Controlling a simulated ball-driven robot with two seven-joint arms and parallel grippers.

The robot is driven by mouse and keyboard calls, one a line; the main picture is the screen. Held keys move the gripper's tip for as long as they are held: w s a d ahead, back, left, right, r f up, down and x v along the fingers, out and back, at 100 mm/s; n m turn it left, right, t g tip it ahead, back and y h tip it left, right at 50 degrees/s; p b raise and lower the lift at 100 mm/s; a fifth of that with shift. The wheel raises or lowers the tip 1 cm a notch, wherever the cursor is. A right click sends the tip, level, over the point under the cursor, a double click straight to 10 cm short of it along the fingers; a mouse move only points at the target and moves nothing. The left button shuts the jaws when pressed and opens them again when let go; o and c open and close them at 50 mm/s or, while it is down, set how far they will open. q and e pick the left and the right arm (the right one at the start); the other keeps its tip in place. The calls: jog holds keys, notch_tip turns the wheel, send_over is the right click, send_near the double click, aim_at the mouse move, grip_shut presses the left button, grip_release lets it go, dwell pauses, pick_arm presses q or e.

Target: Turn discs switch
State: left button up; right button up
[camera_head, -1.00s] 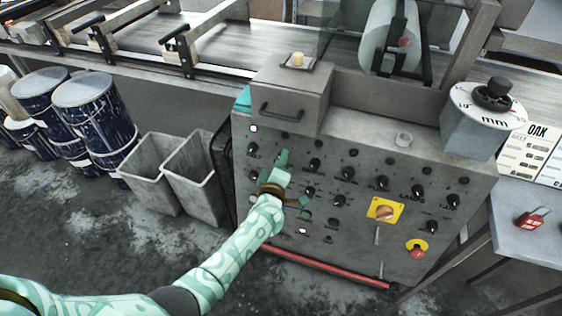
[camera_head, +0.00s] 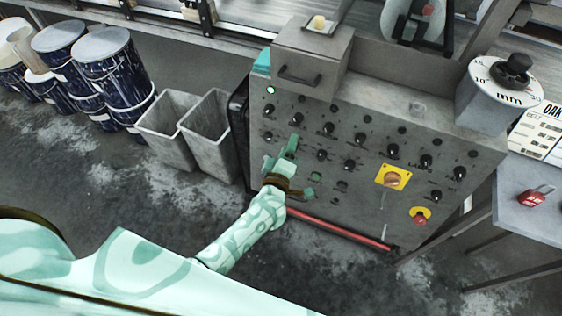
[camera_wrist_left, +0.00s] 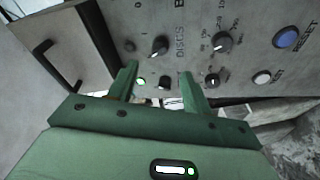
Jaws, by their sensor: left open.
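The grey control panel (camera_head: 375,130) carries several black knobs. In the left wrist view, the word DISCS stands between a black switch knob (camera_wrist_left: 160,46) with a 1 mark and a dial with a number scale (camera_wrist_left: 222,42). My left gripper (camera_head: 281,153) is in front of the panel's lower left part. In the left wrist view its two green fingers (camera_wrist_left: 158,76) are apart and empty. A small black knob (camera_wrist_left: 165,82) and a lit green button (camera_wrist_left: 141,82) show between them. The switch knob lies just beyond the fingertips. Contact with the panel cannot be told.
A drawer-like box with a handle (camera_head: 305,68) juts out at the panel's upper left. Grey bins (camera_head: 168,135) and blue drums (camera_head: 110,70) stand left.

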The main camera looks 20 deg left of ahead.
pick_arm(q)
jog(key=s+p, duration=0.1)
jog(key=s, duration=0.5)
jog(key=shift+s+d+r, duration=0.15)
jog(key=shift+s+d, duration=0.2)
jog(key=shift+s, duration=0.05)
